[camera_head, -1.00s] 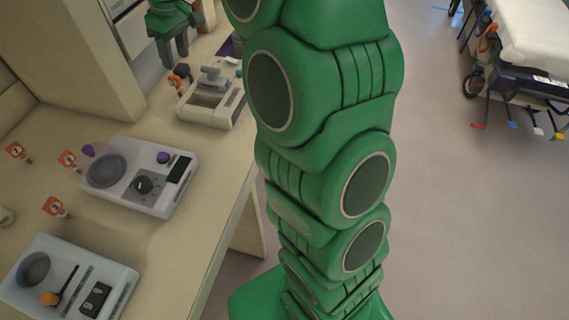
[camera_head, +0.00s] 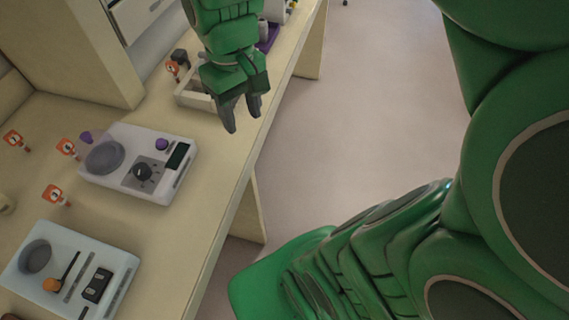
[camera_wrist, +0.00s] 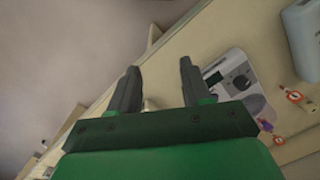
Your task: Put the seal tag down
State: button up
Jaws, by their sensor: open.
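Several orange-and-white seal tags stand on the beige counter. One tag (camera_head: 173,68) is beside a dark block at the far end, by a pale tray. Others (camera_head: 15,140), (camera_head: 67,148) and (camera_head: 55,195) stand at the left. Which one the task means I cannot tell. My gripper (camera_head: 243,128) is open, fingers pointing down, near the counter's right edge and to the right of the far tag. I see no tag between its fingers. In the wrist view my gripper (camera_wrist: 160,68) is spread, and two tags (camera_wrist: 294,96), (camera_wrist: 278,140) show at the right.
A white device with a round grey pan (camera_head: 150,190) sits mid-counter. A pale blue tray (camera_head: 125,262) is at the near left. The pale tray (camera_head: 190,98) is partly behind my gripper. A cabinet (camera_head: 70,50) borders the counter. Open floor (camera_head: 370,100) lies to the right.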

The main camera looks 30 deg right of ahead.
jog(key=s+d+f+m, duration=0.2)
jog(key=s+f, duration=0.1)
jog(key=s, duration=0.9)
jog(key=shift+f+m+g, duration=0.15)
jog(key=shift+m+g, duration=0.15)
jog(key=shift+g, duration=0.1)
jog(key=shift+s, duration=0.1)
